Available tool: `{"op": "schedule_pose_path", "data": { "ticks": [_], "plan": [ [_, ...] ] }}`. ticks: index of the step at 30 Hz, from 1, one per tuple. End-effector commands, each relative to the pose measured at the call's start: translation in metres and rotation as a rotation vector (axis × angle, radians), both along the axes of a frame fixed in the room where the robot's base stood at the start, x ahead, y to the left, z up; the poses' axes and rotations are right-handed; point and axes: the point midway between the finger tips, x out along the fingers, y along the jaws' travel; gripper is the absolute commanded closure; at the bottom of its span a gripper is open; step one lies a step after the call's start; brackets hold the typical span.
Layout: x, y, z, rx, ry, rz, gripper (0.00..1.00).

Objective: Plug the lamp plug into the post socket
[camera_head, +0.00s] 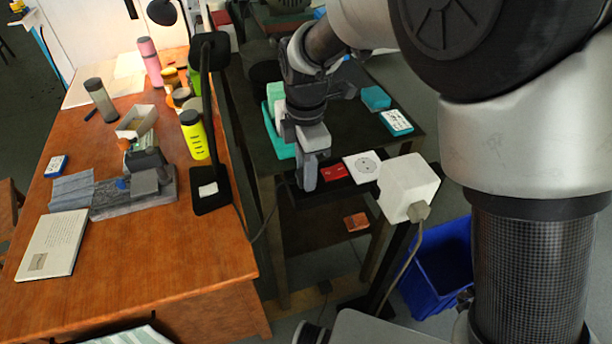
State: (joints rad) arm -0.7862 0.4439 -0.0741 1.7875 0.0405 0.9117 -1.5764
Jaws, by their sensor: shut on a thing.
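My gripper (309,180) points down over the dark bench's near edge. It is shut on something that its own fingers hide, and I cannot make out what. To its right is a white square socket plate (362,166) with a round recess that looks empty. Further right, a white box (408,184) stands on a dark post. A grey-beige plug (418,211) sits against its near side, with its cord hanging down. A black desk lamp (212,198) stands on the wooden table. Its cord drops off the table's right edge, and I cannot follow it to its end.
A red item (334,172) lies between my gripper and the socket plate. A blue bin (435,268) stands on the floor behind the post. The wooden table (190,250) at left carries a yellow bottle (194,135), a grey vise-like device (140,190) and a booklet (52,245).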

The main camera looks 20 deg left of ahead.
Motion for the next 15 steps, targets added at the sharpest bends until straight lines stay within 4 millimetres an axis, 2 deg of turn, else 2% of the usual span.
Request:
{"op": "schedule_pose_path", "data": {
  "ticks": [8,11,15],
  "plan": [
    [0.000,0.000,0.006,0.001,-0.001,0.000,0.92],
    [0.001,0.000,0.021,0.003,-0.004,-0.001,0.92],
    [0.001,0.001,0.050,0.005,-0.004,-0.001,0.92]
  ]
}}
